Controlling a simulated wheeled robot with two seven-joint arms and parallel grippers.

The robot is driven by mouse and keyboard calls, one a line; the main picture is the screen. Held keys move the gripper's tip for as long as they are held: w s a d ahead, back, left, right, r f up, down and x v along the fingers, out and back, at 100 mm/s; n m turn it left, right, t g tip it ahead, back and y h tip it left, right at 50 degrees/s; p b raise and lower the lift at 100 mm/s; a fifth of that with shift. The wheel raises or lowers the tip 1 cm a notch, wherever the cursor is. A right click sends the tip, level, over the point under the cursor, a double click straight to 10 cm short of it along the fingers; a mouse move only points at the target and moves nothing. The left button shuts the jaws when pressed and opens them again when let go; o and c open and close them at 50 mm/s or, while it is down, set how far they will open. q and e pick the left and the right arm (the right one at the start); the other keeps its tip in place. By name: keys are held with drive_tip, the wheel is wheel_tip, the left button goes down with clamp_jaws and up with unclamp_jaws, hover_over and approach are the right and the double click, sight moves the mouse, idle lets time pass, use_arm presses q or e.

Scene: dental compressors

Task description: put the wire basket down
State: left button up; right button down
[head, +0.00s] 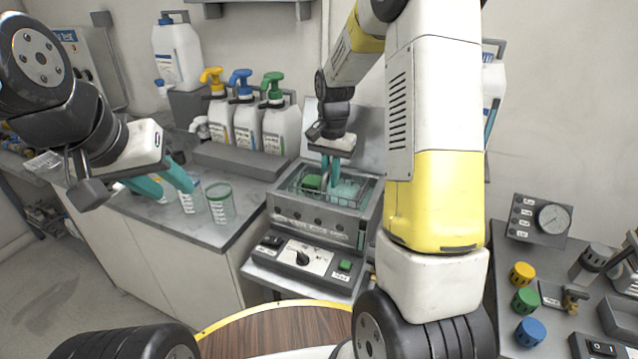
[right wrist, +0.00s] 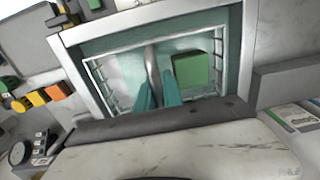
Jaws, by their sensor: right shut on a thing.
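The wire basket (head: 356,203) sits inside the opening of a metal tank (head: 318,217) in the head view, its rim near the tank's top edge. I cannot tell whether it touches the tank floor. In the right wrist view the basket (right wrist: 103,88) has an upright metal handle (right wrist: 152,68). My right gripper (head: 331,180) points down over the basket and is shut on that handle, as the right wrist view (right wrist: 158,95) also shows. A green block (right wrist: 190,70) lies in the basket. My left gripper (head: 165,189) is open and empty above the counter.
Pump bottles (head: 281,125) stand behind, left of the tank. A control panel (head: 303,258) is at the tank's front. Coloured knobs (head: 525,301) are at right.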

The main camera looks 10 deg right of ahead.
wheel_tip(320, 180, down, 6)
drive_tip(key=shift+f, duration=0.1)
drive_tip(key=c, duration=1.5)
unclamp_jaws()
wheel_tip(320, 180, up, 12)
drive_tip(key=shift+s+f, duration=0.1)
drive_tip(key=shift+f, duration=0.05)
drive_tip(key=s+r+n+t+y, duration=0.1)
drive_tip(key=s+r+n+t, duration=0.15)
drive_tip(key=s+r, duration=0.7)
drive_tip(key=s+r+n+t, duration=0.1)
drive_tip(key=s, duration=0.3)
drive_tip(key=s+a+r+n+t, duration=0.1)
drive_tip(key=s+n, duration=0.1)
drive_tip(key=s, duration=0.3)
drive_tip(key=s+a+r+n+t+y, duration=0.1)
drive_tip(key=s+n, duration=0.1)
drive_tip(key=s, duration=0.3)
drive_tip(key=shift+s+a+r+t, duration=0.25)
